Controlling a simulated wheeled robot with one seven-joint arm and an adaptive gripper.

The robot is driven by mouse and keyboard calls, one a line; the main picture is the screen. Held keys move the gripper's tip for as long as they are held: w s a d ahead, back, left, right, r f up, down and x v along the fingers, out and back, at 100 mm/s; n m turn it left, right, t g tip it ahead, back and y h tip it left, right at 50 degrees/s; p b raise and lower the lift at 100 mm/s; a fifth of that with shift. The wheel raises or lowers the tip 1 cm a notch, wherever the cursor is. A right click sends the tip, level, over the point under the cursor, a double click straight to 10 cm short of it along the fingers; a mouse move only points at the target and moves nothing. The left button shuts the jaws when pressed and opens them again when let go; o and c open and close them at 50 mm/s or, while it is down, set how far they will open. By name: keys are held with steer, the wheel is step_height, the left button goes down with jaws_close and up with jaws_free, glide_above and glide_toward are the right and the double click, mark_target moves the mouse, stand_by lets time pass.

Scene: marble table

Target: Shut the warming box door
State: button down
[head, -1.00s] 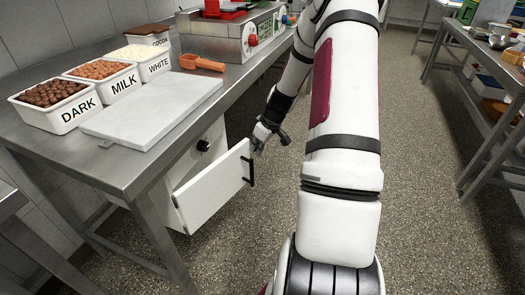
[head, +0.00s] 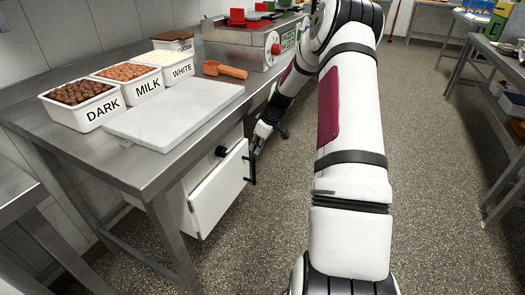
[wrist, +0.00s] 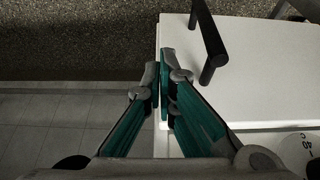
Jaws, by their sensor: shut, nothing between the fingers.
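The warming box door (head: 220,195) is a white panel with a black bar handle (head: 251,170). It stands ajar below the steel table. The box's black knob (head: 221,151) shows behind the door's upper edge. My gripper (head: 255,152) is low beside the table, close to the door's handle-side end. In the wrist view my shut, empty fingers (wrist: 161,64) overlap the door's left edge; I cannot tell if they touch it. The door (wrist: 245,75) fills the right there, with its handle (wrist: 208,45) right of the fingertips. Most of the box is hidden behind the door.
The steel table (head: 88,150) carries a white slab (head: 175,112), tubs of chocolate (head: 90,112), an orange scoop (head: 225,69) and a machine with a red knob (head: 275,49). The floor (head: 430,190) right of my arm is open up to another table (head: 490,85).

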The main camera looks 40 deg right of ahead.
steer(key=shift+r, duration=0.1)
steer(key=v, duration=1.1)
steer(key=shift+r, duration=0.4)
steer(key=shift+s, duration=0.15)
